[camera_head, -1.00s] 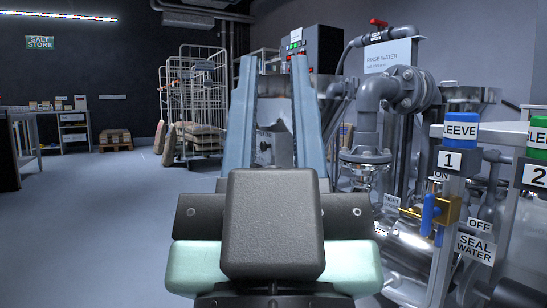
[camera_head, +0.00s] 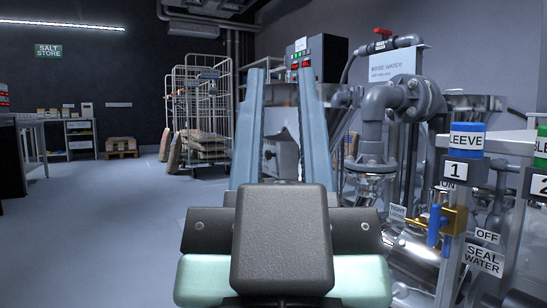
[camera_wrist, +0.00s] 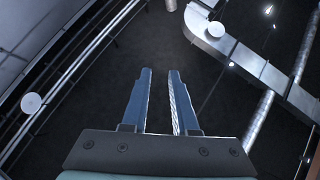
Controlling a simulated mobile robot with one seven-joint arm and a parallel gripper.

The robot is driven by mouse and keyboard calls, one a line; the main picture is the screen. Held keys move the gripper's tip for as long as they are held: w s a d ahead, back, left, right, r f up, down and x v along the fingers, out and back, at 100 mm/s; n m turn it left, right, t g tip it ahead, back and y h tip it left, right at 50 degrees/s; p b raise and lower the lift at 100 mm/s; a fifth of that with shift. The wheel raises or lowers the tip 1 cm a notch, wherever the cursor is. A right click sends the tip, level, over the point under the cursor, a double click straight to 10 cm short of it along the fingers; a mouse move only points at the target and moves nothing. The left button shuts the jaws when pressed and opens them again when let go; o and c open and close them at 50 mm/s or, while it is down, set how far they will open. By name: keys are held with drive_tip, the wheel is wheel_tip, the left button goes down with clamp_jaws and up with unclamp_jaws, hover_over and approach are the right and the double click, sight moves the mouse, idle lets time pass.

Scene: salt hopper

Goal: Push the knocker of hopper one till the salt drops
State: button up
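My gripper (camera_head: 279,73) points up and away in the head view, its two blue-grey fingers apart with nothing between them. The wrist view shows the fingers (camera_wrist: 159,72) apart and empty against the dark ceiling. A steel funnel-shaped vessel (camera_head: 475,103) stands at the right behind the pipes, and another steel cone (camera_head: 343,97) shows just right of my fingers. I cannot tell which is hopper one. The label 1 (camera_head: 455,170) is on a post under a blue SLEEVE tag (camera_head: 467,140). I cannot make out a knocker. My arm hides part of the middle.
Grey pipework (camera_head: 389,105) and a blue-handled valve (camera_head: 435,224) crowd the right. A dark control cabinet (camera_head: 326,58) is behind my fingers. A wire cage trolley (camera_head: 199,100) with sacks stands at the back left. The floor (camera_head: 90,230) at left is open.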

clamp_jaws()
idle(1.8)
